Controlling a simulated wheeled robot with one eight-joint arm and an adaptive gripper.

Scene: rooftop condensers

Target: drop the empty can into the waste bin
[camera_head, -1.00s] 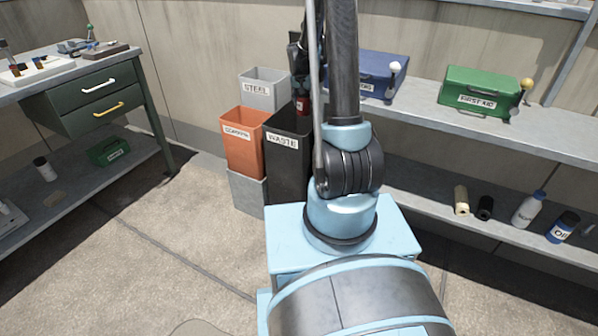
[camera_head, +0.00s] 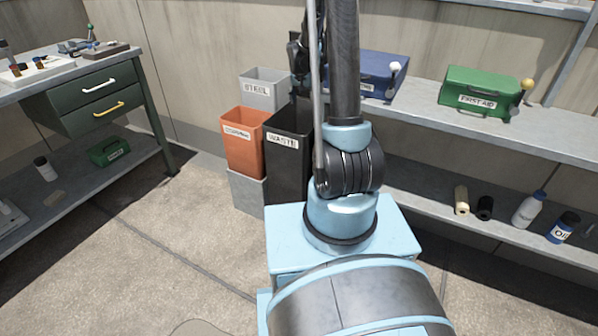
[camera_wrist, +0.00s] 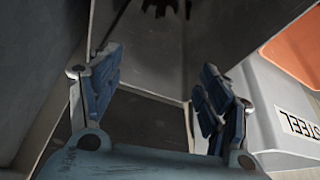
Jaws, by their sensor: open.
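The waste bin (camera_head: 288,165) is tall, dark and open-topped, with a WASTE label on its front, in the middle of the head view. My gripper (camera_wrist: 160,66) shows in the wrist view with its two blue fingers spread wide and nothing between them. In the head view it is dark and partly hidden by my arm, over the bin's mouth. The wrist view looks into a dark-walled space that appears to be the bin's inside. The can is not visible in either current view; the bin's floor is hidden from the head camera.
An orange bin (camera_head: 242,143) and a grey STEEL bin (camera_head: 264,90) stand against the waste bin's left and back. A shelf (camera_head: 440,200) with bottles runs to the right. A workbench (camera_head: 60,82) stands at left. Floor between is clear.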

